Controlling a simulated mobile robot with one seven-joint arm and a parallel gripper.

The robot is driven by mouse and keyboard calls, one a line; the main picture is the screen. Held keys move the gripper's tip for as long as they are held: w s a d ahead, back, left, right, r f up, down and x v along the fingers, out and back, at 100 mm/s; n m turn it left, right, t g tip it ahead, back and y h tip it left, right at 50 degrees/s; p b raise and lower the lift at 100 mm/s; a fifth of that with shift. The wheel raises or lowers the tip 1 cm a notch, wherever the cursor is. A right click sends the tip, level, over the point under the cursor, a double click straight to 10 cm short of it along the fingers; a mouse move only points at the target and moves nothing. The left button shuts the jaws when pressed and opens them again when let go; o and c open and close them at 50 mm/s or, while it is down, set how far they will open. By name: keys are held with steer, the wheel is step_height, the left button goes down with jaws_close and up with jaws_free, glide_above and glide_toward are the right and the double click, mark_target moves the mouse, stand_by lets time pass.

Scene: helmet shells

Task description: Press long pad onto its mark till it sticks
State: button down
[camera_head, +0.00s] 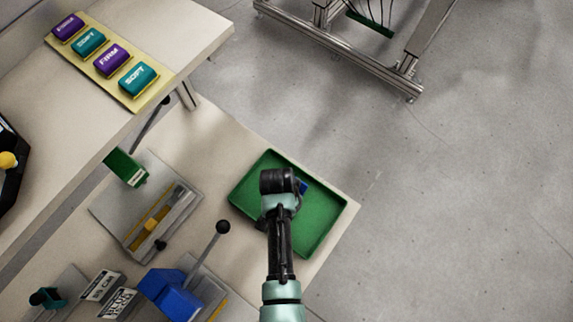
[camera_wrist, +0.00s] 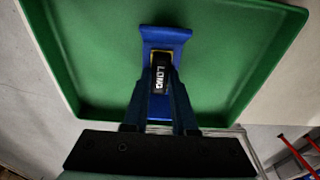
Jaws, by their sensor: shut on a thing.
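The long pad (camera_wrist: 165,38) is a blue piece with flared ends and a dark label reading "LONG". It lies between my gripper's (camera_wrist: 161,78) fingers in the wrist view, and the fingers are shut on its narrow middle. Behind it is the green tray (camera_wrist: 95,55); I cannot tell whether the pad touches the tray floor. In the head view my arm hides most of the pad, and only a small blue part (camera_head: 303,187) shows beside my wrist, over the tray (camera_head: 325,215). I cannot make out the pad's mark or a helmet shell.
Left of the tray stand a grey fixture (camera_head: 185,220) with a green block and a blue fixture (camera_head: 170,290) with a black-knobbed lever (camera_head: 222,227). A yellow board (camera_head: 110,85) with purple and teal pads lies on the upper-left table. A metal frame (camera_head: 350,50) stands at the back; open floor lies right.

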stand_by(0.4)
steer(key=c, duration=0.6)
jaws_free()
steer(key=shift+f, duration=0.1)
steer(key=shift+c, duration=0.2)
step_height(320, 180, up, 13)
steer(key=s+a, duration=0.1)
steer(key=w+r+n+t, duration=0.2)
steer(key=w+r+t, duration=0.5)
steer(key=w+r, duration=0.85)
steer(key=w+r+n+t, duration=0.1)
steer(key=w+r+t, duration=0.15)
steer(key=r, duration=0.75)
steer(key=w+r+n+t, duration=0.15)
steer(key=r+t, duration=0.25)
steer(key=r, duration=0.6)
steer(key=s+r+n+t, duration=0.1)
steer(key=s+r+t, duration=0.15)
steer(key=r, duration=0.65)
steer(key=s+r+t, duration=0.1)
steer(key=r+t, duration=0.3)
steer(key=r, duration=0.5)
steer(key=s+d+r+n+t+b, duration=0.1)
steer(key=s+r+t, duration=0.5)
steer(key=s+r, duration=0.4)
step_height(320, 180, up, 4)
steer(key=shift+s+d+r+n+y, duration=0.15)
steer(key=shift+s+r+n+y, duration=0.1)
steer(key=shift+s+n+y, duration=0.15)
